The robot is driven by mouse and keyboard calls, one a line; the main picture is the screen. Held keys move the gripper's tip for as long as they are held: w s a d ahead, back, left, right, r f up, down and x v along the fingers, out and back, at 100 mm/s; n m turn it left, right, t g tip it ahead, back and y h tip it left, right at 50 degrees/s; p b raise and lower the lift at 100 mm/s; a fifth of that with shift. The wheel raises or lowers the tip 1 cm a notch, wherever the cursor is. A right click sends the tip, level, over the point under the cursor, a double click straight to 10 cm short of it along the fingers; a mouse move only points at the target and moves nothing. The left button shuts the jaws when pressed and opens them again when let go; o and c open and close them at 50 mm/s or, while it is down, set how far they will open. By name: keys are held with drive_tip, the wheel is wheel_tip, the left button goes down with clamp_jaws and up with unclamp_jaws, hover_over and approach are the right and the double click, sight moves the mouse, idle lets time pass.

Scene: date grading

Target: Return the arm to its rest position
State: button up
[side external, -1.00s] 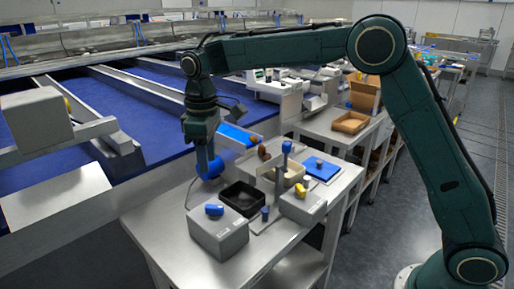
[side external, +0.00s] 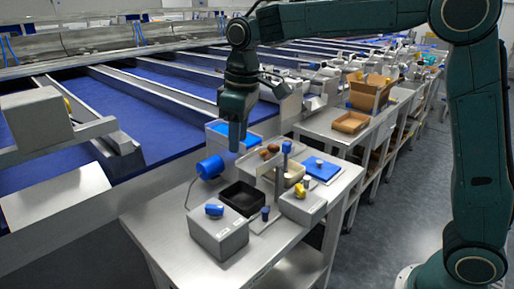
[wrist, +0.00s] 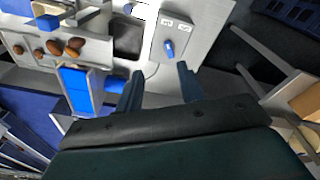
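My gripper (side external: 236,143) hangs pointing down above the back of the steel worktable (side external: 170,232) in the side view, over the blue cylinder and the blue-lined tray area. In the wrist view its two fingers (wrist: 160,85) stand apart with nothing between them, so it is open and empty. The arm is raised and bent, with its upper links at the top right of the side view.
On the table are a grey box with a blue knob (side external: 214,210), a black bin (side external: 243,195), a blue cylinder (side external: 210,167), brown dates (side external: 273,148) and a blue pad (side external: 321,169). Conveyor lanes (side external: 150,95) run behind. The table's front left is clear.

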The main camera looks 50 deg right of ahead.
drive_tip(key=s+d+r+m+t, duration=0.1)
drive_tip(key=s+d+r, duration=0.15)
drive_tip(key=s, duration=0.45)
drive_tip(key=s+d+r+m+t, duration=0.1)
drive_tip(key=s+d+m, duration=0.1)
drive_tip(key=s+d, duration=0.35)
drive_tip(key=s+d+f+m+t, duration=0.1)
drive_tip(key=s+f, duration=0.3)
drive_tip(key=s, duration=1)
drive_tip(key=shift+s+d+f+m+t, duration=0.2)
drive_tip(key=shift+s+f+m+t, duration=0.15)
drive_tip(key=shift+m+t, duration=0.4)
